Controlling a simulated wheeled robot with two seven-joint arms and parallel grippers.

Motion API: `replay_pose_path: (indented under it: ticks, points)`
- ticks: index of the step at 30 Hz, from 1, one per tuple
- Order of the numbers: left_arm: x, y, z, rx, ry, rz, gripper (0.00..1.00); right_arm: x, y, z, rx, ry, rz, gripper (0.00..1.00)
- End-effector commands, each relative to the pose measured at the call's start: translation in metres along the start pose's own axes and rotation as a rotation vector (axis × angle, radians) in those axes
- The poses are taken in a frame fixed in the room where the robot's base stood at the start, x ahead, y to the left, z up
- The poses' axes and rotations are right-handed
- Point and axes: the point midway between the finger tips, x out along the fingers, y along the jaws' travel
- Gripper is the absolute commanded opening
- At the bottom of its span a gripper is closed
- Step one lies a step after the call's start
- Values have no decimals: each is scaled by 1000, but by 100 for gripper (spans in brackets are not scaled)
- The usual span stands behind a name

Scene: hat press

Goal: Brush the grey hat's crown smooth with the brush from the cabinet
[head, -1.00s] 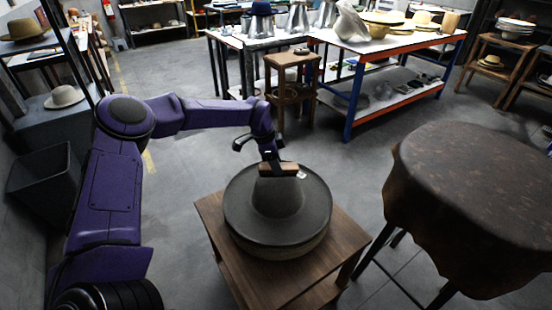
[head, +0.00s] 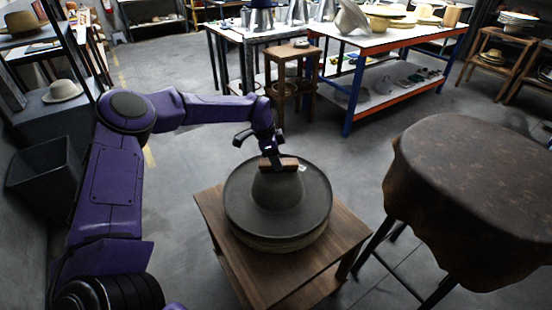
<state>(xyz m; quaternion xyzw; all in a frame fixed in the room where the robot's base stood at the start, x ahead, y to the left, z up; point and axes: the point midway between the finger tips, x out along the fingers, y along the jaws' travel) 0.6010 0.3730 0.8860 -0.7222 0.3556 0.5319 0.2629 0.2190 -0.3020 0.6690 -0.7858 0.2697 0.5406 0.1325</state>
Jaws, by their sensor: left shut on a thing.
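The grey hat (head: 277,193) has a rounded crown and a wide flat brim. It sits on a stack of lighter brims on a small wooden table (head: 345,237). My left gripper (head: 272,158) is shut on a brown wooden brush (head: 283,164). The brush is at the top of the crown, on its far side. It looks in contact with the crown, but I cannot be sure. The brush's bristles are hidden. My right gripper is not in view.
A round table with a brown leather cover (head: 470,180) stands at the right. A wooden stool (head: 292,70) and an orange-edged workbench (head: 400,45) with hats stand behind. A dark bin (head: 45,180) is at the left. The floor between is clear.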

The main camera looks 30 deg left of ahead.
Motion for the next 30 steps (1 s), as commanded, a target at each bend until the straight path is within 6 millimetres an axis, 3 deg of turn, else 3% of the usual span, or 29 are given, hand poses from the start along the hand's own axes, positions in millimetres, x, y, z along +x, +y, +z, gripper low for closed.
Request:
replay_pose_path:
  ticks: [21, 30]
  points:
    - [6, 0, 3, 0, 0, 0, 18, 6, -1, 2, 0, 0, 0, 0]
    - [0, 0, 19, -2, 1, 0, 18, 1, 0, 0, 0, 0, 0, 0]
